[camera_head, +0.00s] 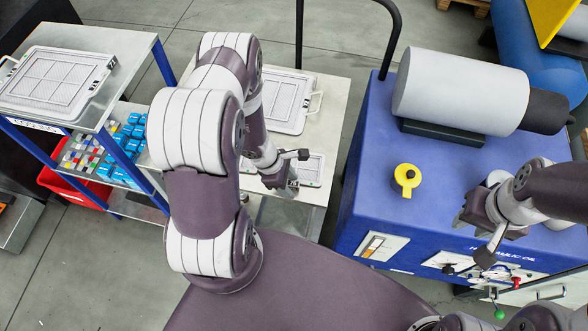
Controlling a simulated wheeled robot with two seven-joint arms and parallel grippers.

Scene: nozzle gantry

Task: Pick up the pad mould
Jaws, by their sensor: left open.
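Three pale flat trays or plates with grid faces could be the pad mould; I cannot tell which one it is. A large one (58,82) lies on the left cart's top. Another (284,100), with a handle at its right end, lies on the middle bench, partly behind my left arm. A smaller one (312,170) lies on the same bench nearer to me. My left gripper (295,173) is open and empty at the left end of the smaller one, partly covering it; contact is unclear. My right gripper (474,238) looks open and empty by the blue machine's front edge.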

